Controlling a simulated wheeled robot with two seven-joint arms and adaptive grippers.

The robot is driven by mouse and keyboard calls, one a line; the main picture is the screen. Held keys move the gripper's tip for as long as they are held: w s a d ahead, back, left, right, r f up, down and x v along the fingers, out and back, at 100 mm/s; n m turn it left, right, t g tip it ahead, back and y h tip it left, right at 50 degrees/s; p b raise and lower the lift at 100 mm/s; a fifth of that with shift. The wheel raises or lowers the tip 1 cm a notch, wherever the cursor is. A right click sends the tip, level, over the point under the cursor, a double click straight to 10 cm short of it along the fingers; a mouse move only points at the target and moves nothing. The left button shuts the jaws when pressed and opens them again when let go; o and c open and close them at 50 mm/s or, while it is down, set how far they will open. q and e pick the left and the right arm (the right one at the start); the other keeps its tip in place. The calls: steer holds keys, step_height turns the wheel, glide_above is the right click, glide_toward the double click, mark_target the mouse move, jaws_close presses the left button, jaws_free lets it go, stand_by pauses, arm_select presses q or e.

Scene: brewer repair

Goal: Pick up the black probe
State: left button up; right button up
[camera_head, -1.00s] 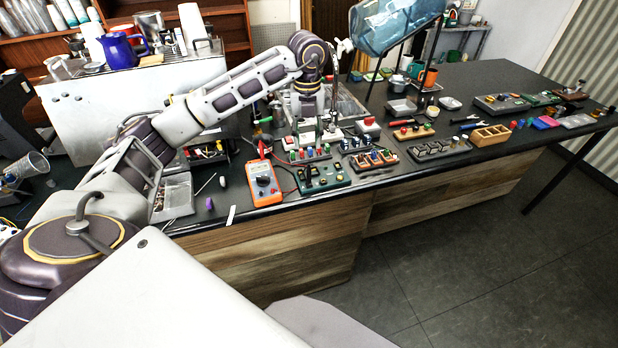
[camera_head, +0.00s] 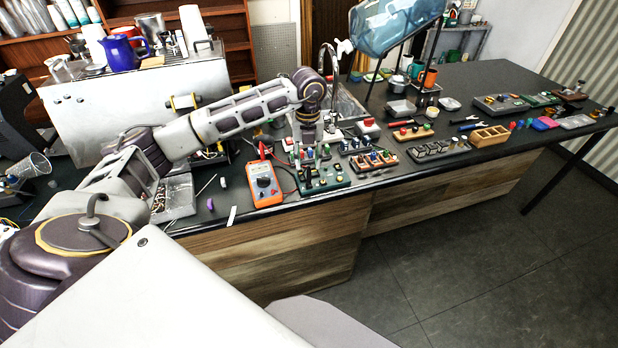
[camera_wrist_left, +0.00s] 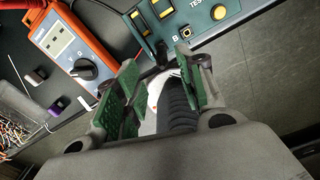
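My left gripper (camera_head: 308,148) points down over the green test board (camera_head: 325,180) at the counter's front. In the left wrist view, its green-padded fingers (camera_wrist_left: 162,82) are apart. A black ribbed shape (camera_wrist_left: 177,106) shows between them, with a pale patch beside it; I cannot tell whether it is the black probe. A small black piece (camera_wrist_left: 160,52) stands by the board's "B" mark, just beyond the fingertips. The orange multimeter (camera_head: 264,184) lies left of the board and also shows in the wrist view (camera_wrist_left: 68,45). My right gripper is not in view.
A metal tray (camera_head: 181,205) with loose parts and a purple piece (camera_head: 223,182) lie left of the multimeter. Several component boards and a wooden tray (camera_head: 490,135) line the counter to the right. The large brewer (camera_head: 110,115) stands behind my left arm.

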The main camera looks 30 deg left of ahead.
mark_target(309, 167)
arm_select(q)
steer(key=shift+f, duration=0.75)
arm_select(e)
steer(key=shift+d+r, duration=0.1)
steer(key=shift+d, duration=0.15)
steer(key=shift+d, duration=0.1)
